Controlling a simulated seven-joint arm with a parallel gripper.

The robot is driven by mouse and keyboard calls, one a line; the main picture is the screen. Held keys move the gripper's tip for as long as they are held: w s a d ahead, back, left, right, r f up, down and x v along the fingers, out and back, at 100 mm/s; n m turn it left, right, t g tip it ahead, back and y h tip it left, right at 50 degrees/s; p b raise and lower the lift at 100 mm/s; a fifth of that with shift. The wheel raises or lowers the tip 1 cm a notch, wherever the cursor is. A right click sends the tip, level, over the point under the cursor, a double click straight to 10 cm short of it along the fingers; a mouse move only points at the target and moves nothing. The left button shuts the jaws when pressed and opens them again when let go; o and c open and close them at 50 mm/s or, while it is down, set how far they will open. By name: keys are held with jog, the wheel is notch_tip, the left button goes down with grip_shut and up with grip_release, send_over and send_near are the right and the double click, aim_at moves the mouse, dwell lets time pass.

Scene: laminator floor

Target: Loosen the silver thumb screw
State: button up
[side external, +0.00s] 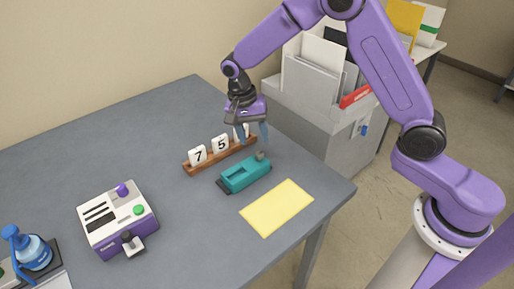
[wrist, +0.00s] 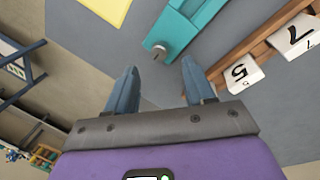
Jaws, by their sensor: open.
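The silver thumb screw (wrist: 159,51) sticks out from the end of a teal device (wrist: 193,22) in the wrist view. In the side view the screw (side external: 261,155) is a small grey knob at the right end of the teal device (side external: 243,176), which lies on the table. My gripper (side external: 254,140) is above and just behind that end, pointing down. In the wrist view its two blue-grey fingers (wrist: 160,64) are spread apart with nothing between them. The screw appears just beyond the fingertips, roughly centred between them, and apart from both.
A wooden rack with number tiles (side external: 198,155) stands close behind the teal device. A yellow sheet (side external: 277,207) lies in front. A white and purple machine (side external: 112,222) stands left. The grey table's (side external: 130,130) right edge is close by, with a grey cabinet (side external: 325,125) beyond.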

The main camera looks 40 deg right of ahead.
aim_at(258, 154)
jog(key=shift+s+d+f, duration=0.1)
jog(key=shift+s+f, duration=0.05)
jog(key=shift+f, duration=0.7)
jog(key=shift+s+d+f, duration=0.1)
jog(key=shift+d+f, duration=0.05)
jog(key=shift+f, duration=0.65)
jog(key=shift+s+d+f, duration=0.1)
jog(key=shift+s+f, duration=0.05)
jog(key=shift+f, duration=0.7)
grip_shut()
